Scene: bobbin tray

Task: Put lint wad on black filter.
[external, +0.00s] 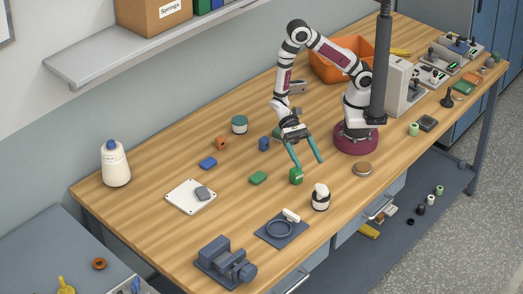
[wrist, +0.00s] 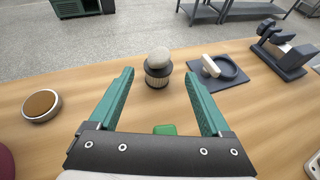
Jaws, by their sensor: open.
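The lint wad (external: 321,188) is a pale, rounded lump. It sits on top of the black filter (external: 320,203), a short ribbed dark cylinder standing upright near the table's front edge. In the wrist view the lint wad (wrist: 158,56) rests on the black filter (wrist: 158,76), beyond my fingertips. My gripper (external: 308,164) has two green fingers spread wide with nothing between the tips. It is behind and above the filter, apart from it and from the wad.
A green block (external: 296,177) stands just below my fingers. A brown round disc (external: 362,168) lies right of the filter. A dark plate with a ring (external: 281,229) and a white piece (external: 291,215) lies to its left. A grey vise-like device (external: 226,262) stands farther left.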

